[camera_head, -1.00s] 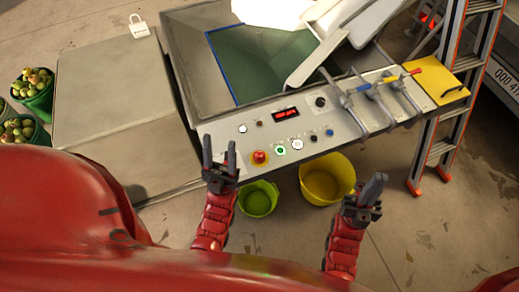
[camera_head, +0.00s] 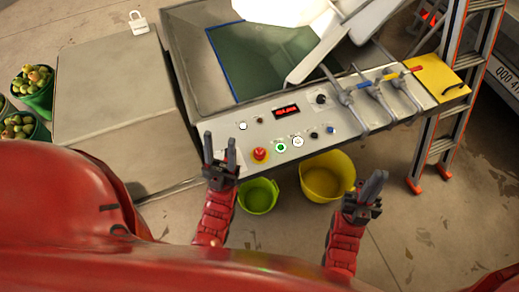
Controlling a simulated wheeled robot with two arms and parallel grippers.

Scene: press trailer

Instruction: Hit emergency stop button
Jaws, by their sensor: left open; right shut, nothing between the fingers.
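The emergency stop button (camera_head: 260,154) is a red mushroom knob on a yellow base, at the lower left part of the grey control panel (camera_head: 330,112). My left gripper (camera_head: 219,138) is open with its fingers pointing up in the picture, just left of the red button and apart from it in the picture. Nothing is between its fingers. My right gripper (camera_head: 375,183) is shut and empty, in front of the panel and right of the yellow bucket. The button's top is in plain view.
A green-ringed button (camera_head: 281,147), a white button (camera_head: 298,141) and a red display (camera_head: 287,111) sit near the stop button. Several levers (camera_head: 374,91) stand at the panel's right. A green bucket (camera_head: 258,196) and a yellow bucket (camera_head: 327,176) stand below.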

